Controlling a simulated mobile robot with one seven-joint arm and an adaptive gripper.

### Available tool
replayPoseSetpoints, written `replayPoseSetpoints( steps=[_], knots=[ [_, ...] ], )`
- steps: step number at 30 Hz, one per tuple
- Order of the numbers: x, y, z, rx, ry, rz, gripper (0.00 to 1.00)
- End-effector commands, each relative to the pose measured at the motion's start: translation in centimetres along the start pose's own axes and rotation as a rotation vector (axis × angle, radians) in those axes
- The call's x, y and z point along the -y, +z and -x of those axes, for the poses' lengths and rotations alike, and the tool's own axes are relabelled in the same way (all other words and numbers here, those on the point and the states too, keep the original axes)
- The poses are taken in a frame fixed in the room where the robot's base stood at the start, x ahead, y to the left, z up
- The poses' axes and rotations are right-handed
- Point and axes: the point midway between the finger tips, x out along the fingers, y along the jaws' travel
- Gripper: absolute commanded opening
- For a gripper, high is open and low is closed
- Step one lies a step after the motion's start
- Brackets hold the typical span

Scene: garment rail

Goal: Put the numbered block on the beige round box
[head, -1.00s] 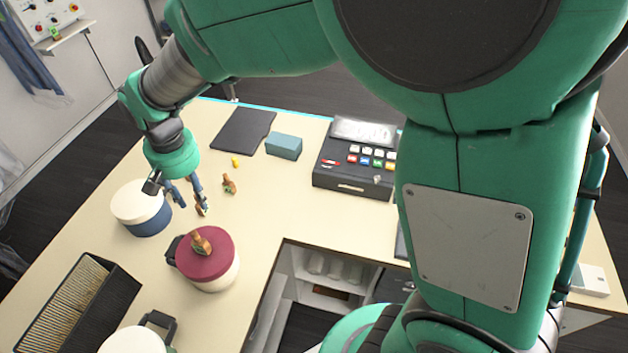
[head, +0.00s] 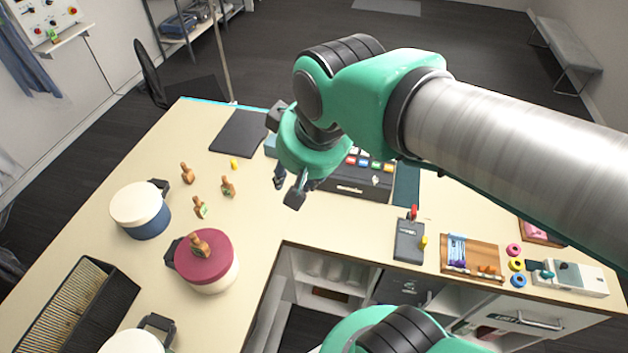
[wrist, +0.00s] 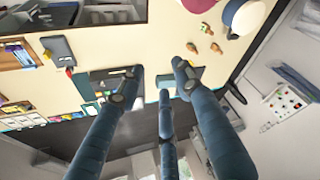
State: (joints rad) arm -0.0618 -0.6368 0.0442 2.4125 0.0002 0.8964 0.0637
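Several small wooden pieces with knob-like tops stand on the table; one (head: 200,207) has a pale green-white mark. Others are a left piece (head: 187,173) and a right piece (head: 228,187). I cannot read a number on any. A round box with a maroon lid and beige body (head: 222,275) has another wooden piece (head: 199,243) on its lid. A round box with a cream lid and blue body (head: 135,203) stands behind it, its lid bare. My gripper (head: 287,190) hangs above the table, right of the pieces. In the wrist view its fingers (wrist: 158,78) are apart and empty.
Another cream-lidded round box (head: 130,343) is cut off at the bottom. A dark ribbed bin (head: 115,305) stands at the left front. A black case with coloured buttons (head: 362,185) is behind my gripper. A dark flat pad (head: 240,133) lies at the back. An opening cuts into the table's front.

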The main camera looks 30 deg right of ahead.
Motion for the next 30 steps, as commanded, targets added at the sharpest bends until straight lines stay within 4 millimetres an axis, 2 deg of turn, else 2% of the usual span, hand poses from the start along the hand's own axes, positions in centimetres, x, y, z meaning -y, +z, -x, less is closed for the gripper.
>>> replayPoseSetpoints(
  steps=[3, 9, 23, 30],
  knots=[
    [-1.1, 1.8, 1.1, -0.036, 0.012, 0.001, 0.35],
    [-2.0, 3.4, 1.9, -0.065, 0.024, 0.007, 0.35],
    [-2.1, 3.7, 1.8, -0.067, 0.026, 0.008, 0.35],
    [-2.1, 4.4, 0.1, -0.067, 0.025, 0.008, 0.35]
  ],
)
